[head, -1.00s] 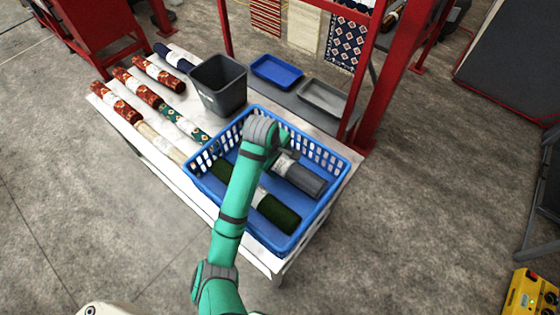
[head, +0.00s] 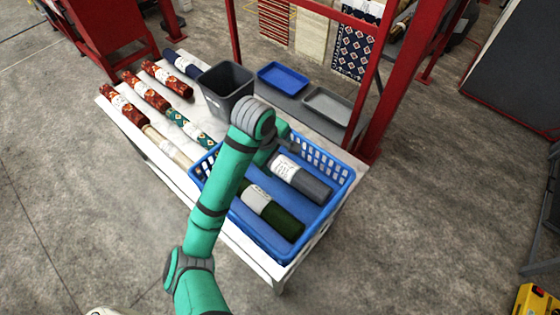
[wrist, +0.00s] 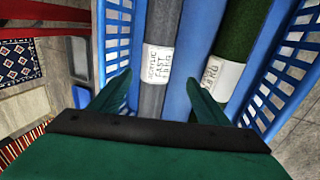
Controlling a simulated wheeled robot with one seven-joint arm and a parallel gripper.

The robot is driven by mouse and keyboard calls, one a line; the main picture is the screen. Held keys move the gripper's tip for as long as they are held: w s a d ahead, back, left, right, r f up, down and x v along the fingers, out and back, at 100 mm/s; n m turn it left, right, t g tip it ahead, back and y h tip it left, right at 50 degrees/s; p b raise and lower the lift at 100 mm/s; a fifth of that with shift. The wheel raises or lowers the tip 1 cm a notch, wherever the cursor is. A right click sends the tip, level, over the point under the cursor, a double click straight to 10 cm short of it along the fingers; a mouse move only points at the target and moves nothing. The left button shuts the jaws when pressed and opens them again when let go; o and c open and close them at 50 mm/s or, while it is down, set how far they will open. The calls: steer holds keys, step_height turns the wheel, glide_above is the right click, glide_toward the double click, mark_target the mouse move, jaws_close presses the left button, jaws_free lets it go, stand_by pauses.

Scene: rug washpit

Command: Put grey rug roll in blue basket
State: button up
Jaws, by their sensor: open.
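The grey rug roll (head: 304,179), with a white label band, lies on the floor of the blue basket (head: 337,196). It also shows in the wrist view (wrist: 153,97), below and between my fingers. A dark green rug roll (head: 277,216) with a pale label lies beside it in the same basket. In the wrist view my gripper (wrist: 158,88) is open and empty above the basket, with its two green fingers apart. In the head view my gripper's jaws are hidden behind my arm.
A dark grey bin (head: 228,88) stands on the white table (head: 147,152) behind the basket. Several patterned rug rolls lie at the table's left. A blue tray (head: 283,77) and a grey tray (head: 328,105) sit behind. A red frame post (head: 400,75) rises close to the basket's right.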

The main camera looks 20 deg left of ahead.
steer(key=shift+s+r, duration=0.25)
steer(key=shift+r, duration=0.4)
